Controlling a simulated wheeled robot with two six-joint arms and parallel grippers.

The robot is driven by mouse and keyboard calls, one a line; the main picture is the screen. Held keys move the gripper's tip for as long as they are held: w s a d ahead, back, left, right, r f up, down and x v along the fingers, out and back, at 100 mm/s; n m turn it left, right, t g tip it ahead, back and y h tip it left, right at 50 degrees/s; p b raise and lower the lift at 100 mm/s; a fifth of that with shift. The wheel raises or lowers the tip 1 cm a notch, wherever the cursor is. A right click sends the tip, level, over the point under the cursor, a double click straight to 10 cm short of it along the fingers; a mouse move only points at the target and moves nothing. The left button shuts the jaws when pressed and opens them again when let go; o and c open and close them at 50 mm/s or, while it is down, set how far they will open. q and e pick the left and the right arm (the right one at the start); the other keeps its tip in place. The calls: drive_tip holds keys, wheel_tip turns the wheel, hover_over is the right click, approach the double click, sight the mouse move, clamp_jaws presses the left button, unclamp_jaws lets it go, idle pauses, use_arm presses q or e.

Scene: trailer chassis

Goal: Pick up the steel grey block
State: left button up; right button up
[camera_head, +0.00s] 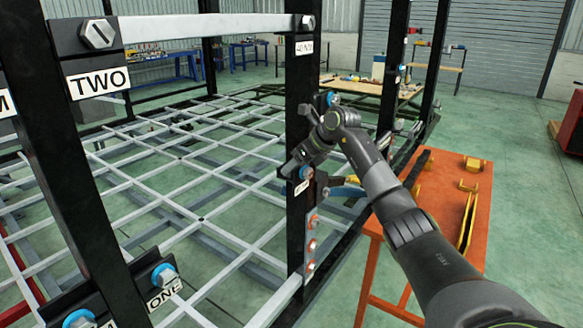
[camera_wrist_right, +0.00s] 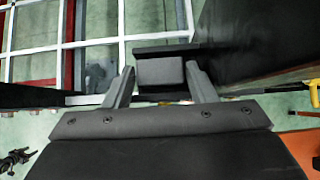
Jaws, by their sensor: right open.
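A dark grey block (camera_wrist_right: 160,72) sits between the two fingers of my right gripper (camera_wrist_right: 158,85) in the right wrist view, with a gap visible at each side. It seems to rest against a dark bracket or ledge (camera_wrist_right: 166,49) on the frame. In the head view my right gripper (camera_head: 296,165) is up against the black upright post (camera_head: 299,110), and the block cannot be made out there behind it. The right gripper is open. My left gripper is in neither view.
An orange table (camera_head: 441,190) with yellow parts (camera_head: 466,222) stands right of the post, under my right arm. White grid bars (camera_head: 200,216) of the chassis lie left. Black post labelled TWO (camera_head: 72,160) stands at left.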

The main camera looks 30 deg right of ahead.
drive_tip(key=shift+w+f, duration=0.2)
drive_tip(key=shift+f, duration=0.05)
drive_tip(key=shift+s, duration=0.1)
drive_tip(key=shift+c, duration=0.4)
drive_tip(key=c, duration=0.6)
